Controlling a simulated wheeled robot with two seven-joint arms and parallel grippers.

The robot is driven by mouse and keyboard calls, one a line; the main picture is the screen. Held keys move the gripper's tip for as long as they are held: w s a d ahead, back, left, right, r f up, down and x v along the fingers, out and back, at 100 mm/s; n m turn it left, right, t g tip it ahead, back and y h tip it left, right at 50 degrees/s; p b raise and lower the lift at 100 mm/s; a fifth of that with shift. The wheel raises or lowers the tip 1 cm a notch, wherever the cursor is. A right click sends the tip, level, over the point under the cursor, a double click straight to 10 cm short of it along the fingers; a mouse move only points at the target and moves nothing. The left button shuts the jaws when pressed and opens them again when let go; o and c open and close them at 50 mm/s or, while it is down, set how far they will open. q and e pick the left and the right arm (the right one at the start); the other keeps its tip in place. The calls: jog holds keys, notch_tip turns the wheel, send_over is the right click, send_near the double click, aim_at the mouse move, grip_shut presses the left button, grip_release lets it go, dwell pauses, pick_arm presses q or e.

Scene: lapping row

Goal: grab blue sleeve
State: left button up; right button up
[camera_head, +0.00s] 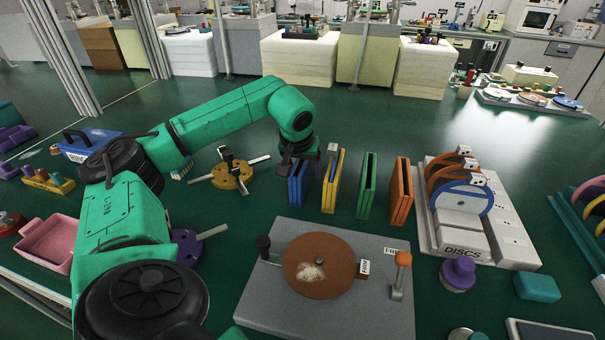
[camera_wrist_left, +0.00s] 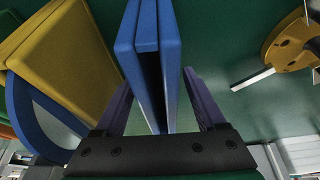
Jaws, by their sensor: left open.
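The blue sleeve (camera_head: 296,190) stands upright on the green surface, leftmost in a row of sleeves. It has a narrow slot along its edge. My left gripper (camera_head: 301,158) is above it and pointing down, partly hiding its top. In the left wrist view the blue sleeve (camera_wrist_left: 146,45) lies between the two dark purple fingers of my left gripper (camera_wrist_left: 160,85). One finger is on each side of it, and the gripper is open. A gap shows on the right side; whether the left finger touches cannot be told. My right gripper is not in view.
Yellow (camera_head: 334,182), green (camera_head: 367,185) and orange (camera_head: 401,190) sleeves stand to the right. A yellow spoked hub (camera_head: 232,176) lies to the left. A grey lapping plate base (camera_head: 262,300) is in front. A disc rack (camera_head: 500,235) stands further right.

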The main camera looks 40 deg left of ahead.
pick_arm(q)
jog(key=shift+f, duration=0.2)
dwell(0.4)
grip_shut()
